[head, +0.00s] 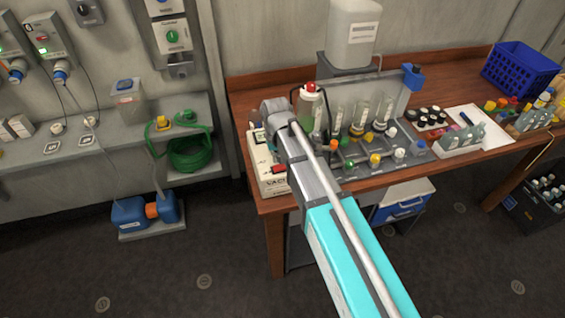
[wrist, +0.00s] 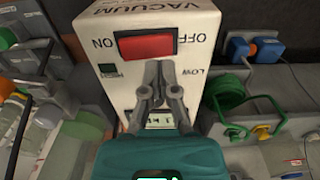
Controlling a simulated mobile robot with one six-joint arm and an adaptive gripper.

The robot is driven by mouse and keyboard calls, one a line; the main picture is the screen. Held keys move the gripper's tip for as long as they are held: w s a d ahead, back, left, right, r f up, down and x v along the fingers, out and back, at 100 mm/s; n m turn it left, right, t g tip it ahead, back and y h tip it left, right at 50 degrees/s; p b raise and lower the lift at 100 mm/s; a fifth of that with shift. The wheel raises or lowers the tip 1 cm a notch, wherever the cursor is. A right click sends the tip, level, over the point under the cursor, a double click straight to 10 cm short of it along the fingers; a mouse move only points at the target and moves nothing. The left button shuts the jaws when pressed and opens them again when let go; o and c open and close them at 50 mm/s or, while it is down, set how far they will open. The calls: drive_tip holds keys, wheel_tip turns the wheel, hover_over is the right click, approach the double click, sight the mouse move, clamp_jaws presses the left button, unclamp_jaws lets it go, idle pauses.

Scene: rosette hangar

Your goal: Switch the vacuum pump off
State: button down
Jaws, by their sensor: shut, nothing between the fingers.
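The vacuum pump is a cream box (head: 270,183) at the left end of the wooden bench, partly hidden behind my arm. In the wrist view the pump's panel (wrist: 185,20) fills the middle, its lettering upside down. A red rocker switch (wrist: 146,43) lies between ON at the left and OFF at the right. I cannot tell which side is pressed. My gripper (wrist: 158,66) is shut and empty, its fingertips just below the switch in the picture, toward its OFF half. Contact cannot be told. The fingers are hidden in the head view.
A small dark-green square (wrist: 110,70) and a display (wrist: 160,119) are on the panel. Glassware and valves (head: 365,130) crowd the bench right of the pump.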

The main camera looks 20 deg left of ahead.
sight(277, 167)
drive_tip(key=shift+r+p, duration=1.95)
drive_tip(key=shift+r, duration=0.2)
drive_tip(key=s+d+f+m+b, duration=0.1)
drive_tip(key=s+d+m, duration=0.2)
drive_tip(key=d, duration=1.5)
drive_tip(key=s+d+f+m+b, duration=0.2)
drive_tip(key=s+d+m, duration=0.1)
drive_tip(key=d, duration=1.6)
